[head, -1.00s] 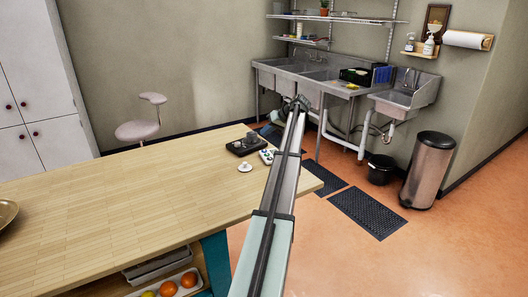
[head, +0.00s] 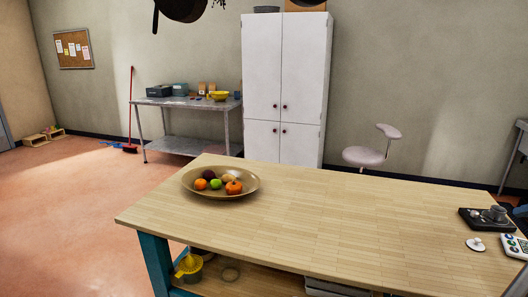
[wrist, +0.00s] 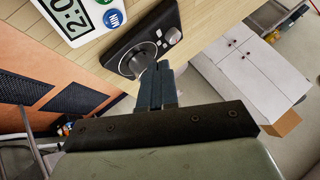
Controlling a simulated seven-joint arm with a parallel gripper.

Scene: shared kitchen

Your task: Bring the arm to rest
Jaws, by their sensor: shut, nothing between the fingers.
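My gripper (wrist: 154,76) is shut and empty in the wrist view. Its dark fingers point toward a black tray-like item with a grey knobbed piece (wrist: 143,56) on the wooden table. In the picture the fingertips overlap the knobbed piece's edge; I cannot tell whether they touch it. In the head view the gripper is out of frame, and only a sliver of my arm shows at the lower right corner. The same black item (head: 487,221) lies at the table's right end there.
A white timer (head: 515,246) and a small white round item (head: 476,244) lie near the black item. A fruit bowl (head: 221,191) stands on the wooden table (head: 330,215). The table's middle is clear. A pink stool (head: 364,156) and white cabinet (head: 283,100) stand behind.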

